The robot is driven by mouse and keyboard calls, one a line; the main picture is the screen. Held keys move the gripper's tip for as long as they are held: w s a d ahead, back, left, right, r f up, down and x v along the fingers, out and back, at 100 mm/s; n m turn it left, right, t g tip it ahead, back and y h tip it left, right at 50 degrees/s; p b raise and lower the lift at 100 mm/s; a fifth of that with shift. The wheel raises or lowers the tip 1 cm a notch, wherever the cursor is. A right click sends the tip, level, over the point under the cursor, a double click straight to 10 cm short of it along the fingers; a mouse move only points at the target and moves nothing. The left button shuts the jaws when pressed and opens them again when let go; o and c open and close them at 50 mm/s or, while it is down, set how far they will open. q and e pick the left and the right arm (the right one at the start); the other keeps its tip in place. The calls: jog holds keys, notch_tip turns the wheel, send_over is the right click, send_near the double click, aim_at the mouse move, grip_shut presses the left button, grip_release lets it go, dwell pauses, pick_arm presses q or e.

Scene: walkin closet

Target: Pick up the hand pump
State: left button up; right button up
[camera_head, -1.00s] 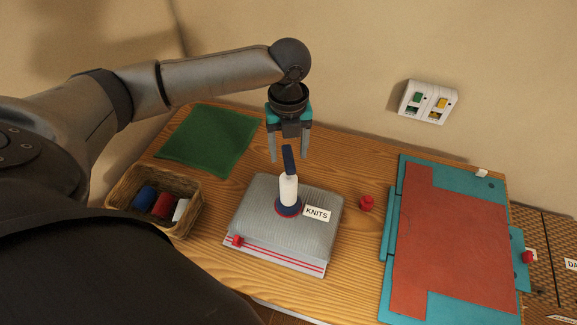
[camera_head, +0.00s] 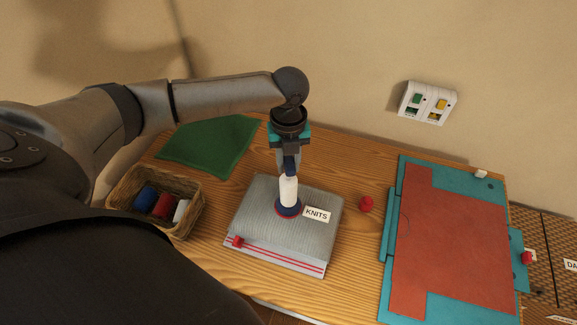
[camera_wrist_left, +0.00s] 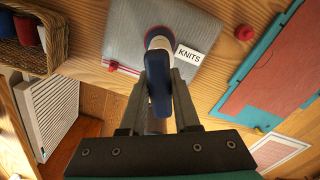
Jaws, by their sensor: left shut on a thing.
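The hand pump has a white body (camera_head: 289,191), a dark blue handle on top and a blue base with a red rim. It stands upright on a grey storage bag (camera_head: 262,222) labelled KNITS. My left gripper (camera_head: 289,166) points down from above and is shut on the pump's blue handle. In the left wrist view the handle (camera_wrist_left: 158,82) lies between the two fingers, with the white body beyond it. The base still rests on the bag. My right gripper is not in view.
A wicker basket (camera_head: 120,203) with rolled items and a green cloth (camera_head: 208,146) lie left. A red cap (camera_head: 366,204) is right of the bag. A teal board with a red sheet (camera_head: 455,245) covers the table's right side. A switch panel (camera_head: 428,102) is on the wall.

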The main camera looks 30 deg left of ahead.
pick_arm(q)
grip_shut()
dwell(0.8)
